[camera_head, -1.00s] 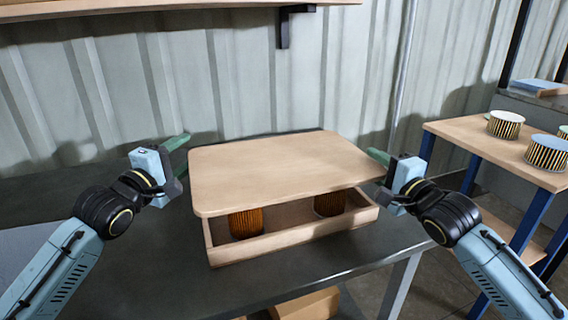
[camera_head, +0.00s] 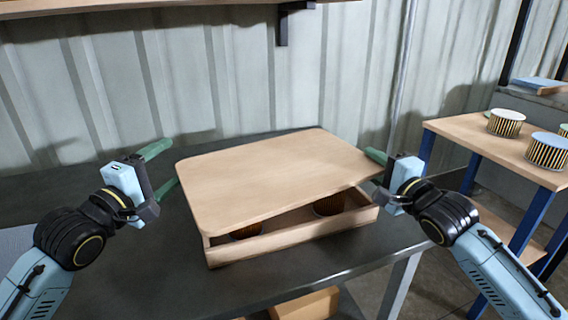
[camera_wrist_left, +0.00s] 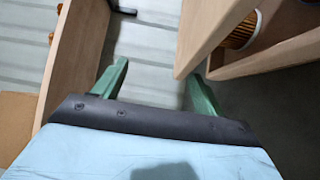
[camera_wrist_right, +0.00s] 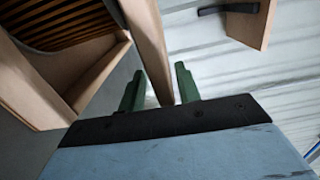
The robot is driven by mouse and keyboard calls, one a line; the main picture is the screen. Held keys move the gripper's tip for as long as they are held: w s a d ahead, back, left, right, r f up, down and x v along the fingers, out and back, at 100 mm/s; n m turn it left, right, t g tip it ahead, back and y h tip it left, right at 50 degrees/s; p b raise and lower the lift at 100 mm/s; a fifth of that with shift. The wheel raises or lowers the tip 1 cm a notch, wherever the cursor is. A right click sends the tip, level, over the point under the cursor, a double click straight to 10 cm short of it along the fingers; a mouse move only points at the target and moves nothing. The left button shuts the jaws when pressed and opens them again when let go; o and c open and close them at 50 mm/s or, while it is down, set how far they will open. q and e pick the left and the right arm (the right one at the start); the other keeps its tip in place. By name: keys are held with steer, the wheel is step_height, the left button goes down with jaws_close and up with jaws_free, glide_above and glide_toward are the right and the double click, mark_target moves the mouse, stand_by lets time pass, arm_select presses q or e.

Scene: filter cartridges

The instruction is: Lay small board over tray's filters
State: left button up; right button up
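The small board (camera_head: 270,180) is a flat, light wooden panel lying tilted above the open wooden tray (camera_head: 290,236). Its left end is low by the tray's left wall; its right end is higher. Ribbed orange filters (camera_head: 328,205) show partly beneath it; one also shows in the left wrist view (camera_wrist_left: 241,32). My left gripper (camera_head: 166,170) is open beside the board's left end, which shows near one finger in the left wrist view (camera_wrist_left: 200,45). My right gripper (camera_head: 376,170) is at the right end. In the right wrist view the board (camera_wrist_right: 150,45) passes between its parted fingers, with a slight gap.
The tray stands on a dark table (camera_head: 130,250) by a corrugated wall. A wooden side table (camera_head: 470,140) at right holds striped cartridges (camera_head: 506,123). A wall shelf (camera_head: 150,6) runs above.

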steer(key=shift+a, duration=0.5)
steer(key=shift+d, duration=0.1)
steer(key=shift+w, duration=0.1)
steer(key=o, duration=0.8)
steer(key=v, duration=1.2)
steer(key=shift+p, duration=0.3)
